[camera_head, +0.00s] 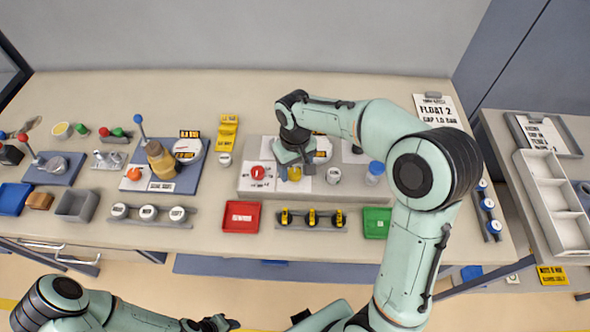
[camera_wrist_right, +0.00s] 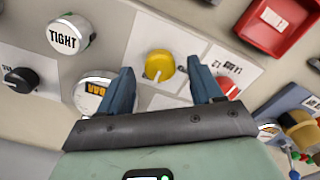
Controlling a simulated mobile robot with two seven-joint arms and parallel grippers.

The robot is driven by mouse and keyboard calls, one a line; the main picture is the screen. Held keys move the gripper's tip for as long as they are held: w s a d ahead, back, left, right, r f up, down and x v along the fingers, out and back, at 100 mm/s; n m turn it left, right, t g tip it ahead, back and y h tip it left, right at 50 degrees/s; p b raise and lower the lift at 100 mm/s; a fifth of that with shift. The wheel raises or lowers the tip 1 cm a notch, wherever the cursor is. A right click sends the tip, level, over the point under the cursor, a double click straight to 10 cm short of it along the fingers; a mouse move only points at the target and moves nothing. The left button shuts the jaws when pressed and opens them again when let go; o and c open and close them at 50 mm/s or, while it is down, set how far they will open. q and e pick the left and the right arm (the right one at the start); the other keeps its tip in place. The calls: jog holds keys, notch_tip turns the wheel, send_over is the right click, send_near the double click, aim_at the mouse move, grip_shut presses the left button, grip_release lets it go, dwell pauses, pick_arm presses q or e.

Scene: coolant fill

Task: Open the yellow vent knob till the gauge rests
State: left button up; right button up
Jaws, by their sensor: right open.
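The yellow vent knob (camera_head: 294,174) sits on a white label on the grey panel, below my right gripper (camera_head: 293,162) in the head view. In the right wrist view the yellow knob (camera_wrist_right: 159,64) has a pale pointer mark and lies between and just beyond the open fingers of my right gripper (camera_wrist_right: 162,84). I see no clear contact. The gauge (camera_head: 323,148) is partly hidden by my right arm; in the wrist view its round face (camera_wrist_right: 93,92) reads BAR, its needle not readable. My left gripper (camera_head: 212,323) is low at the bottom edge, its jaws unclear.
A red knob (camera_head: 258,173) is left of the yellow one, and a white TIGHT cap (camera_wrist_right: 72,34) is on its other side. A red tray (camera_head: 241,216), a rack of black-and-yellow parts (camera_head: 311,218) and a green tray (camera_head: 377,222) stand in front of the panel.

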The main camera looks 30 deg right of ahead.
jog(key=shift+f, duration=0.85)
jog(key=c, duration=1.1)
jog(key=shift+o, duration=0.2)
